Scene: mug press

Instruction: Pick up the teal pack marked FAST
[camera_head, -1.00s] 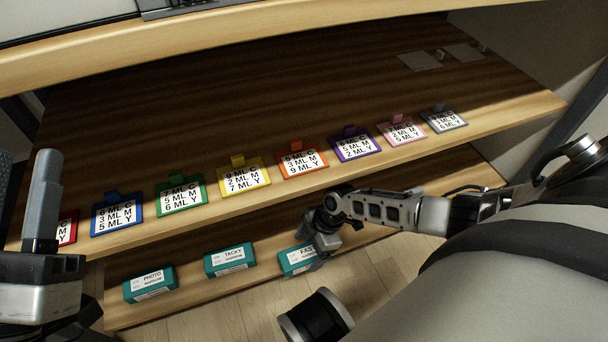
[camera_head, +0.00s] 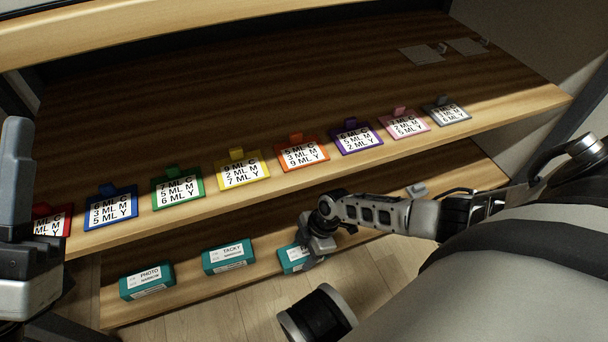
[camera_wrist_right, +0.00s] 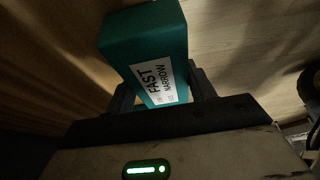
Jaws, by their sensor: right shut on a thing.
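The teal pack marked FAST (camera_head: 290,258) is at the right end of the row on the lower shelf, partly covered by my right gripper in the head view. In the right wrist view the pack (camera_wrist_right: 146,48) sits between the fingers, with its white FAST NARROW label facing the camera. My right gripper (camera_head: 314,256) is shut on this pack; its fingers (camera_wrist_right: 162,92) lie on both sides of it. I cannot tell whether the pack is clear of the shelf. My left gripper (camera_head: 20,190) is at the left edge, partly cut off, its opening unclear.
Teal packs marked TACKY (camera_head: 229,257) and PHOTO (camera_head: 147,281) stand to the left on the lower shelf (camera_head: 190,292). The upper shelf (camera_head: 200,212) overhangs behind, with a row of coloured cards such as the yellow one (camera_head: 242,170) along its front.

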